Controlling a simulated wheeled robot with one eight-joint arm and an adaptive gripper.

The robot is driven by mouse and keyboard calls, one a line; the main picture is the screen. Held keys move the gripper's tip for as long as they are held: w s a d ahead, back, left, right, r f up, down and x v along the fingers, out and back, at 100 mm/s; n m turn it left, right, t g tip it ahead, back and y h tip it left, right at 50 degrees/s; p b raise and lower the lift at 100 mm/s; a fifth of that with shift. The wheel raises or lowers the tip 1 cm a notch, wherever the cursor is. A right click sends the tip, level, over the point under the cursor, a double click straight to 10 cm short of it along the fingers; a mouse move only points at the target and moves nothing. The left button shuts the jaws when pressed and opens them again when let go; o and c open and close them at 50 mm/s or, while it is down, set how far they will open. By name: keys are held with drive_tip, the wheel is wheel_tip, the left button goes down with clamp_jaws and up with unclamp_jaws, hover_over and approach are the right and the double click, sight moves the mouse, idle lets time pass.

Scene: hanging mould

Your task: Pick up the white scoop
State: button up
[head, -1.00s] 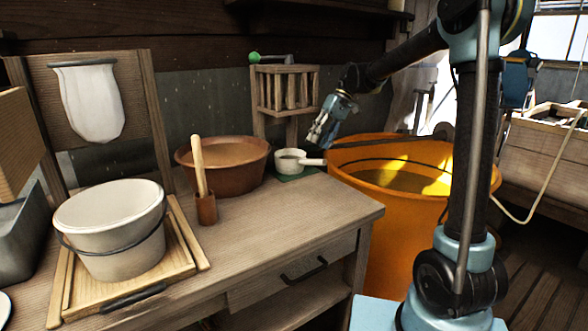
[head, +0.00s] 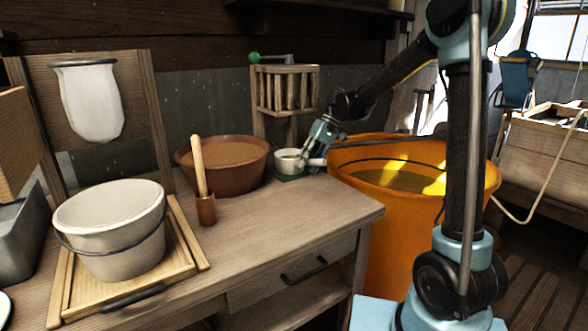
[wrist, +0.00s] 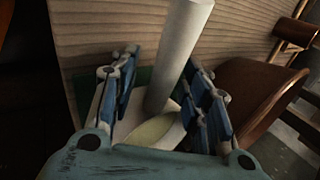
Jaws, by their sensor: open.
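The white scoop (head: 288,161) sits on a small green mat (head: 287,177) at the back right corner of the table, with its handle pointing right. My gripper (head: 308,162) is low at the scoop, by the handle side. In the wrist view my gripper (wrist: 163,95) is open, with the scoop's handle (wrist: 178,55) running between its two fingers. The scoop's bowl (wrist: 155,135) is partly hidden by the gripper body. I cannot tell whether a finger touches the scoop.
A brown bowl (head: 203,176) stands left of the scoop, and a wooden rack (head: 287,90) stands behind it. A large orange tub (head: 400,225) is right of the table. A white bucket (head: 110,235) stands at the left. The table's front middle (head: 280,220) is clear.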

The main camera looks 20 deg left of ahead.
drive_tip(key=shift+c, duration=0.6)
clamp_jaws()
drive_tip(key=shift+r, duration=0.15)
